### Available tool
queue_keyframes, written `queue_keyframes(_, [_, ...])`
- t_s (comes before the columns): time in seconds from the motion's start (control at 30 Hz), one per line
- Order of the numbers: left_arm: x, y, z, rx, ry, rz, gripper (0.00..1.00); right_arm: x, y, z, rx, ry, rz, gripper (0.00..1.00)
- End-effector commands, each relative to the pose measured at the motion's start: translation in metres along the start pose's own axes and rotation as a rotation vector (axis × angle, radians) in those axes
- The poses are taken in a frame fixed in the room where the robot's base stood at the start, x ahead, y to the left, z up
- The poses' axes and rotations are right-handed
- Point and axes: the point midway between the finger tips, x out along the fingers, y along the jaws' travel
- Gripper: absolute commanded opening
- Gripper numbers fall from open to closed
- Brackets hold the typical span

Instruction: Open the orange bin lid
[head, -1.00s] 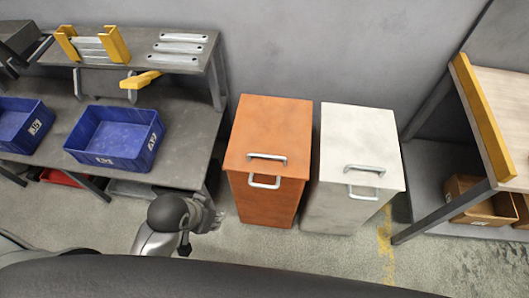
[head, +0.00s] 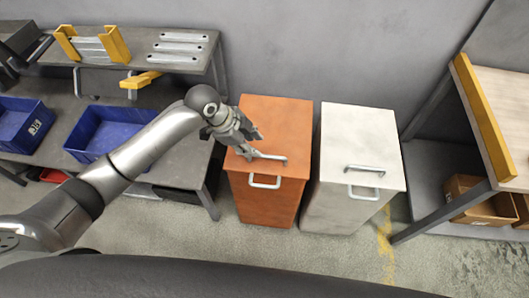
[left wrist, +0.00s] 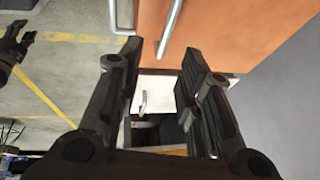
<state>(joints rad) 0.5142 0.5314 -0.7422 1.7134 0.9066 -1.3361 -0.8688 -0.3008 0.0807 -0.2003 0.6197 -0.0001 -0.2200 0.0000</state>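The orange bin (head: 262,205) stands against the wall with its lid (head: 278,115) shut. The lid carries a metal bar handle (head: 270,157), and a second handle (head: 265,186) is on the bin's front. My left gripper (head: 255,143) is over the lid near the left end of the lid handle. In the left wrist view its two fingers (left wrist: 160,55) are spread with nothing between them, and a bar handle (left wrist: 169,28) shows just past the tips. My right gripper (left wrist: 18,45) shows partly at the left edge of that view; its opening is unclear.
A white bin (head: 358,140) with similar handles stands close to the right of the orange bin. A grey workbench (head: 185,165) with blue bins (head: 85,140) is at left. A shelf rack (head: 430,175) is at right. Floor in front is clear.

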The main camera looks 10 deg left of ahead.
Motion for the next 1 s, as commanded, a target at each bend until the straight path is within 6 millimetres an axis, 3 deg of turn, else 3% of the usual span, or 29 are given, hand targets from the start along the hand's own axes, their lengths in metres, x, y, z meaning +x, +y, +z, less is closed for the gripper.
queue_keyframes(0.23, [0.007,-0.01,0.005,0.027,-0.004,0.006,0.34,0.0,0.002,0.0,0.001,0.0,0.003,0.4])
queue_keyframes(0.7, [0.086,-0.009,0.005,0.025,-0.005,0.004,0.34,0.002,0.002,0.0,0.001,0.001,0.002,0.4])
queue_keyframes(1.0, [0.104,-0.009,0.005,0.027,-0.005,0.003,0.34,0.002,-0.001,-0.001,0.001,0.001,-0.001,0.4])
